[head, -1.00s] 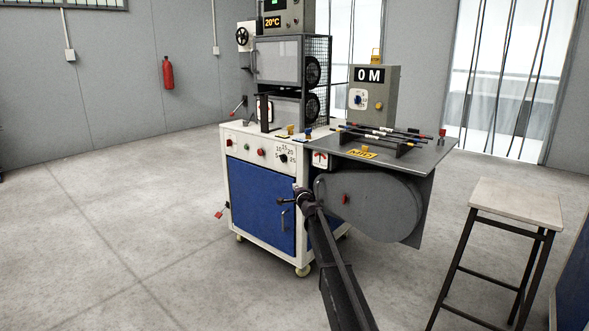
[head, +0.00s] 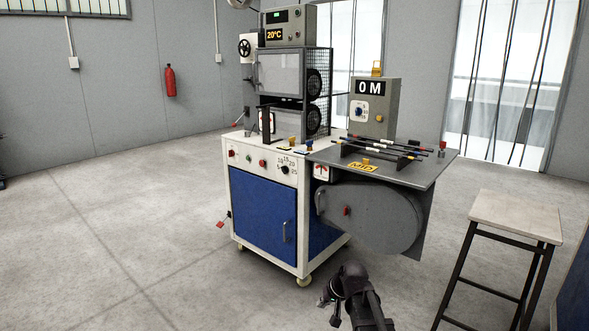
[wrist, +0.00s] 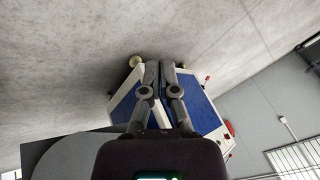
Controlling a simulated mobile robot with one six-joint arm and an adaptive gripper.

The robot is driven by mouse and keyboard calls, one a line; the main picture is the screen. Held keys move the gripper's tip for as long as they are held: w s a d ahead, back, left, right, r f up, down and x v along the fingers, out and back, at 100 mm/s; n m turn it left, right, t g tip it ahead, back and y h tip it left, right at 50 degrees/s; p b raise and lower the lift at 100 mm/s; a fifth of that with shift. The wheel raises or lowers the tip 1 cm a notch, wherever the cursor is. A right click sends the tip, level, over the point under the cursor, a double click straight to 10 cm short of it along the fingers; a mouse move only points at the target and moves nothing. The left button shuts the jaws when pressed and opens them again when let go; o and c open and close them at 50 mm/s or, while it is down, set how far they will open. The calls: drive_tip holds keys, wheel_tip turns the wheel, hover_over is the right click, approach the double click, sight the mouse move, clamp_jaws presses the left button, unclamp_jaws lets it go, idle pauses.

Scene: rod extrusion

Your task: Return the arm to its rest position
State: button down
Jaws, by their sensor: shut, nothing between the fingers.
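My gripper (head: 328,303) is low in the head view, in front of the machine and apart from it, with my arm folded back below the picture's lower edge. In the wrist view my gripper (wrist: 159,64) shows with its two fingers together and nothing between them. The extrusion machine (head: 262,215), a white cabinet with a blue door, stands beyond the gripper. The blue-and-white cabinet also shows, tilted, behind the fingers in the wrist view (wrist: 203,117).
A grey side table (head: 425,170) holding several rods juts from the machine's right, above a round grey cover (head: 375,215). A stool (head: 515,214) stands at the right. A red fire extinguisher (head: 170,80) hangs on the wall. The floor at left is clear.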

drive_tip(key=s+d+g+h+p, duration=0.15)
drive_tip(key=s+d, duration=0.25)
drive_tip(key=s, duration=0.5)
drive_tip(key=s+d+g+h, duration=0.3)
drive_tip(key=s+d, duration=0.2)
drive_tip(key=s, duration=0.3)
wheel_tip(320, 180, up, 37)
drive_tip(key=p, duration=3.7)
drive_tip(key=shift+a+t, duration=0.3)
drive_tip(key=shift+t, duration=0.05)
